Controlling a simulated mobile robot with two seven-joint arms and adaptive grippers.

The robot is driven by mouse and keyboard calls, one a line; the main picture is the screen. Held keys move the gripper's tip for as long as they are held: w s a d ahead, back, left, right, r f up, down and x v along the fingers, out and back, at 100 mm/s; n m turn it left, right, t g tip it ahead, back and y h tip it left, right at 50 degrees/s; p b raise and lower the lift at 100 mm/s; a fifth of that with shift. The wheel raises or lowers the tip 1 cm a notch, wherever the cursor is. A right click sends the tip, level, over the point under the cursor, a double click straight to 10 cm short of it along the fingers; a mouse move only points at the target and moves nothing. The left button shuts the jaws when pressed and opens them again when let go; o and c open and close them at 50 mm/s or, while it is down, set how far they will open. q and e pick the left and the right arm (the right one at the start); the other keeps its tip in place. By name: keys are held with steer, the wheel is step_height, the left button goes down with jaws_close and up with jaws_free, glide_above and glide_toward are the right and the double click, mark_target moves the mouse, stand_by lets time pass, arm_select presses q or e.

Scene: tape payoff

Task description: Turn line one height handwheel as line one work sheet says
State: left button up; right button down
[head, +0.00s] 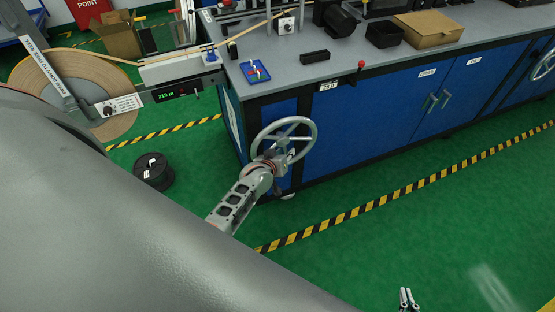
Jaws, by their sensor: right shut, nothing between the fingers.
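A grey spoked handwheel (307,137) stands at the near left corner of the blue bench. My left gripper (274,163) is at its lower left, over the hub and lower rim. The finger opening is too small and overlapped to tell, and so is contact. My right gripper (405,299) is shut and empty at the bottom edge, low over the green floor, far from the wheel. A second handwheel (543,66) is at the right edge, on the bench front. I cannot tell from lettering which wheel belongs to line one. I cannot make out a readable work sheet.
The bench top (285,75) carries a blue tray (255,71), black bins and a cardboard box (428,28). A large tape reel (45,85) and green display (166,96) are at left. A black spool (153,171) sits on the floor. Floor at right is clear.

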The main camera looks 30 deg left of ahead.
arm_select(q)
steer(key=v, duration=1)
steer(key=shift+s, duration=0.15)
steer(key=shift+r, duration=0.15)
steer(key=s+d+m+h, duration=0.1)
steer(key=s+d+m, duration=0.2)
steer(key=s, duration=0.3)
steer(key=s+d+m+h, duration=0.1)
steer(key=s+d+m, duration=0.2)
steer(key=s, duration=0.4)
steer(key=s+d+m+g+h, duration=0.1)
steer(key=s+d+m+h, duration=0.1)
steer(key=s, duration=0.5)
steer(key=d+f+m, duration=0.1)
steer(key=d, duration=0.1)
steer(key=shift+d+m, duration=0.3)
steer(key=shift+d, duration=0.1)
steer(key=shift+s, duration=0.1)
stand_by(0.3)
